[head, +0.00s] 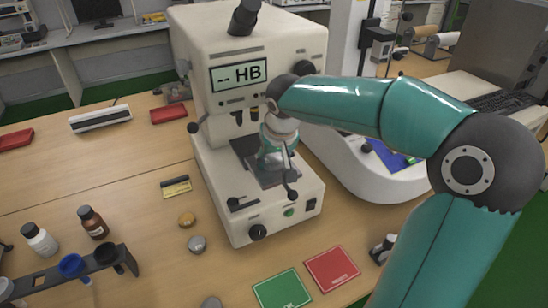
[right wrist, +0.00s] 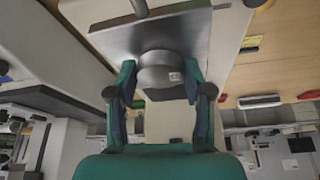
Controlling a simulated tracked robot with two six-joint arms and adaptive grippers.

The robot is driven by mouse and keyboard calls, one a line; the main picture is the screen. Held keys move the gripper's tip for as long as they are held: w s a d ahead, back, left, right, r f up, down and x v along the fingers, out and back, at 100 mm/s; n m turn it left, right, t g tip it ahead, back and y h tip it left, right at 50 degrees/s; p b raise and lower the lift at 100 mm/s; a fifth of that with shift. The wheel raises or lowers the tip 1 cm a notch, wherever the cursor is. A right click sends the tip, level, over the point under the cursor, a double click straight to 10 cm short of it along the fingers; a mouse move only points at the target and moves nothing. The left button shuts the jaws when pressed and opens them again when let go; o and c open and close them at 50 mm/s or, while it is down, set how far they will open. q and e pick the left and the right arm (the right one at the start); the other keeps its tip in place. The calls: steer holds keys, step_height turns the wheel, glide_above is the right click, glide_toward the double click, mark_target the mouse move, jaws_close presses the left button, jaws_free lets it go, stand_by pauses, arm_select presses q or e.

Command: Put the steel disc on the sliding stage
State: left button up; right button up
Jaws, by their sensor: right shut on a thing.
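The steel disc (right wrist: 158,72), a grey cylinder with a small pale label, sits between the fingers of my right gripper (right wrist: 160,80) in the right wrist view. My right gripper (head: 272,165) is shut on it, at the sliding stage of the hardness tester. The stage is a dark flat plate (head: 243,147); it also shows behind the disc in the right wrist view (right wrist: 195,30). The disc is over the plate; I cannot tell whether it touches. In the head view my gripper and arm mostly hide the disc. My left gripper is not in view.
The white tester (head: 240,75) rises close behind the stage. Small metal discs, one brass (head: 187,219) and one grey (head: 197,243), lie left of it. Green (head: 282,291) and red (head: 332,268) cards lie in front. A bottle rack (head: 75,275) stands front left.

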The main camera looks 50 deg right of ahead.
steer(key=shift+f, duration=0.15)
steer(key=o, duration=1.4)
steer(key=v, duration=1.2)
steer(key=shift+p, duration=0.3)
steer(key=shift+s, duration=0.1)
